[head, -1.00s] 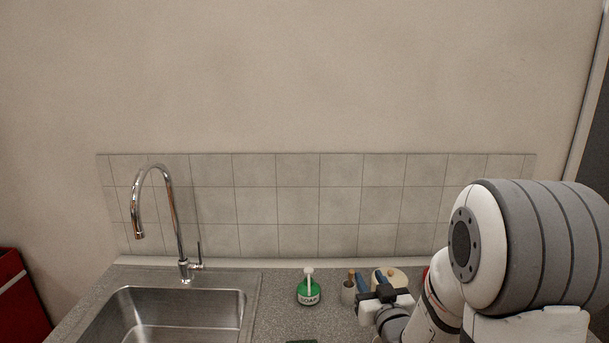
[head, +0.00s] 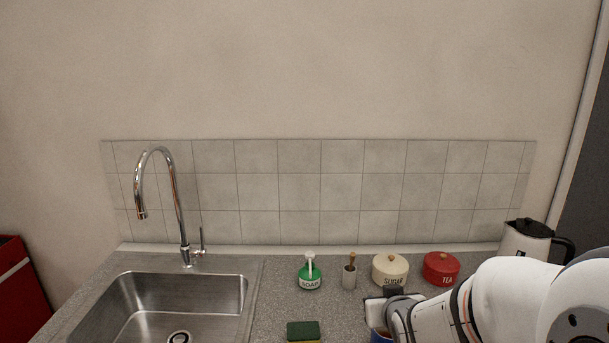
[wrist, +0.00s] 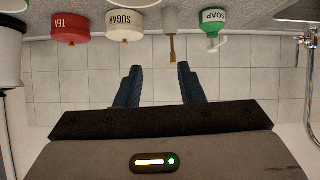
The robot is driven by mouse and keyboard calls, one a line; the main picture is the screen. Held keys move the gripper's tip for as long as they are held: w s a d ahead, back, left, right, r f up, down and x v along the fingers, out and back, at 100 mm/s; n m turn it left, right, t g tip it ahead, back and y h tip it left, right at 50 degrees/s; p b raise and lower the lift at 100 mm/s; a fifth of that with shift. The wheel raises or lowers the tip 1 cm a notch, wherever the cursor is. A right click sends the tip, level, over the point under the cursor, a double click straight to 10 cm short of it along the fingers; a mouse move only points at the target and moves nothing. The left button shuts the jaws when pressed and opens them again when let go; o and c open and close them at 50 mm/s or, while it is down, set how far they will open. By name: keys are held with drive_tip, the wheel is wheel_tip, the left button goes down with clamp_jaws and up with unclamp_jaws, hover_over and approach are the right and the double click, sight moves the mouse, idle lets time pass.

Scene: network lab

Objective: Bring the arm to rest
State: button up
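My arm (head: 490,305) reaches in from the right in the head view, low over the counter. My gripper (wrist: 160,67) shows in the wrist view with its two blue fingers spread apart. Nothing is between them. The wrist view is upside down and looks toward the tiled wall. In the head view the fingers are not clear. A blue patch at the lower edge, by the end of the arm, is too cut off to name.
Along the counter stand a green soap bottle (head: 310,273), a small holder with a brush (head: 350,272), a sugar jar (head: 390,270), a red tea jar (head: 441,268) and a kettle (head: 526,240). A sponge (head: 303,331) lies in front. The sink (head: 170,305) is left.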

drive_tip(key=s+a+f+g+b, duration=0.1)
drive_tip(key=s+g, duration=0.3)
drive_tip(key=s, duration=0.6)
drive_tip(key=s+a+f+g+b, duration=0.1)
drive_tip(key=s+g+b, duration=0.3)
drive_tip(key=s, duration=0.6)
drive_tip(key=shift+s+f+m+g, duration=0.15)
drive_tip(key=shift+f+m+g, duration=0.25)
drive_tip(key=shift+f, duration=0.45)
